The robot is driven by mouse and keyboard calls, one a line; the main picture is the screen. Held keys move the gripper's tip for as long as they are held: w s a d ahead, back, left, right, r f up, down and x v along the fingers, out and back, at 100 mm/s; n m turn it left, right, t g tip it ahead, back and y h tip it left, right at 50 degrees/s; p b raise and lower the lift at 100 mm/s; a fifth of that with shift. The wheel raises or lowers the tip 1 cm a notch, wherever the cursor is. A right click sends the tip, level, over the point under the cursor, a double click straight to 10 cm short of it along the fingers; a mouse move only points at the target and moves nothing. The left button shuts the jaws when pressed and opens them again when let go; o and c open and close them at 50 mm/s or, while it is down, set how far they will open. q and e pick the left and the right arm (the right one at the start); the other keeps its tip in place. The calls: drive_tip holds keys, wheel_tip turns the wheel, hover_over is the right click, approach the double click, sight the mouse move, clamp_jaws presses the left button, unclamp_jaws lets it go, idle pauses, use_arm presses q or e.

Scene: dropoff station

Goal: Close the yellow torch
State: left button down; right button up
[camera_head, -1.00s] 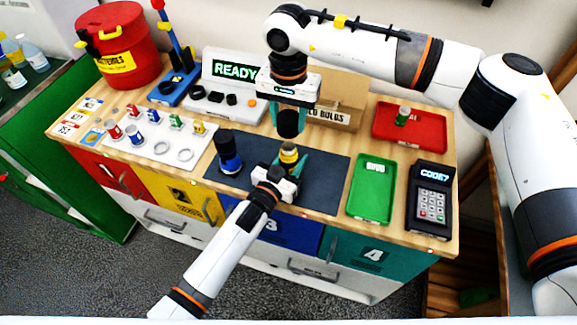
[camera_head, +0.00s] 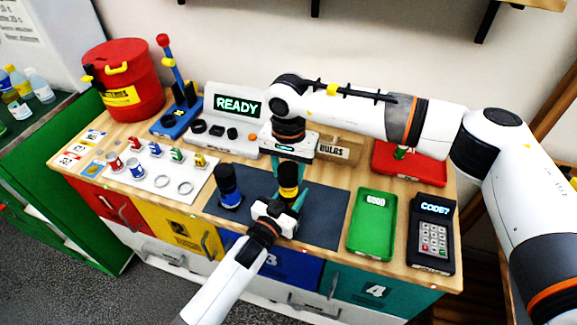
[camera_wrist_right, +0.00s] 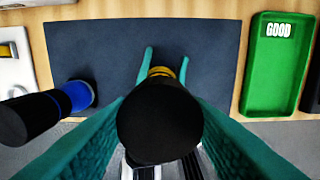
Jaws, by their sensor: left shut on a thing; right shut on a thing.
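The yellow torch body (camera_head: 288,194) stands on the dark mat (camera_head: 325,220), with its black head piece (camera_head: 288,174) directly above it. My left gripper (camera_head: 287,200) is shut around the yellow body from the front. My right gripper (camera_head: 290,170) points down from above and is shut on the black head piece. In the right wrist view the black head (camera_wrist_right: 160,120) fills the space between my teal fingers and hides most of the yellow body (camera_wrist_right: 162,72). The two parts look in line and touching; whether the thread is tight cannot be told.
A blue torch with a black head (camera_head: 228,186) stands left on the mat. A green GOOD tray (camera_head: 372,225), keypad (camera_head: 433,235) and red tray (camera_head: 410,165) lie to the right. A white plate (camera_head: 165,175) with small coloured cells and rings is at the left.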

sight(289, 198)
drive_tip(key=shift+f, duration=0.9)
drive_tip(key=shift+f, duration=0.55)
